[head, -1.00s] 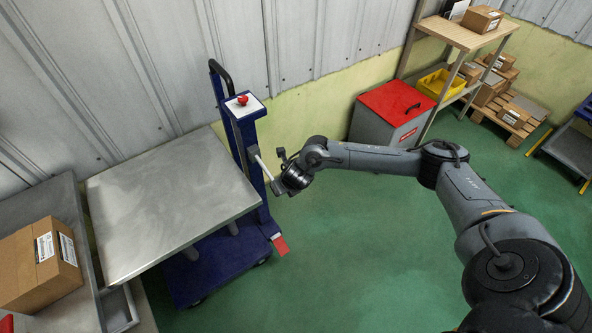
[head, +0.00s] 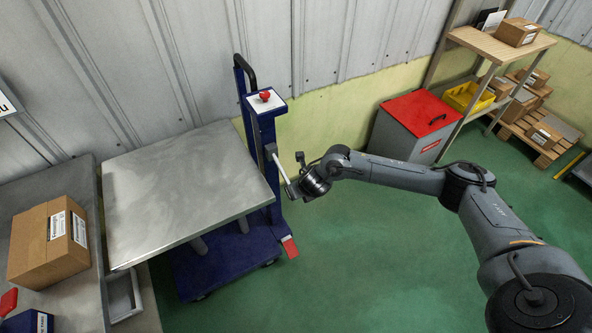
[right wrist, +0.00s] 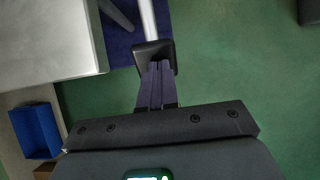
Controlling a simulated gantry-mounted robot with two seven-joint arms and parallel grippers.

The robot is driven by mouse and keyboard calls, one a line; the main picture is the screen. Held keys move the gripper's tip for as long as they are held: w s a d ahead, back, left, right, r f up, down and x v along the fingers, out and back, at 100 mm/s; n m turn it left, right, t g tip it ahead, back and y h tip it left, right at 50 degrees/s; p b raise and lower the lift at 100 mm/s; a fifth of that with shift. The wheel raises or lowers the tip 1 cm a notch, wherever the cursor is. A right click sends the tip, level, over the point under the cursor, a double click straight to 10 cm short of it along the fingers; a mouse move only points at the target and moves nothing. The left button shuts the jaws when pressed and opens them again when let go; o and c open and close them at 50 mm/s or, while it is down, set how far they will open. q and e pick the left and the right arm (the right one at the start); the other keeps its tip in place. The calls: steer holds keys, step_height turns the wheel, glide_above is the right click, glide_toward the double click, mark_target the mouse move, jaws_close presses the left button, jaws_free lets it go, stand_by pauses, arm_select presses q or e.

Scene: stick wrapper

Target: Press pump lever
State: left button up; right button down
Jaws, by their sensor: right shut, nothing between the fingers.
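The pump lever (head: 280,169) is a pale metal rod that slants down from the blue column of a lift cart. It also shows in the right wrist view (right wrist: 148,18), ending in a dark block-like grip (right wrist: 153,52). My right gripper (head: 292,189) is at the lever's lower end. In the right wrist view its two fingers (right wrist: 155,80) are shut together, with nothing between them. Their tips overlap the dark grip in the picture; I cannot tell whether they press on it. My left gripper is not in view.
The lift cart has a grey metal top (head: 185,190), a red knob (head: 265,96) and a red pedal (head: 290,247). A cardboard box (head: 48,240) sits on a bench at left. A red-lidded bin (head: 415,120) and shelf stand behind my right arm. Green floor in front is clear.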

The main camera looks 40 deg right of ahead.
steer(key=s+p+v, duration=0.1)
steer(key=p+v, duration=0.6)
steer(key=v, duration=0.7)
steer(key=shift+f, duration=0.3)
steer(key=shift+w+a, duration=0.1)
stand_by(0.4)
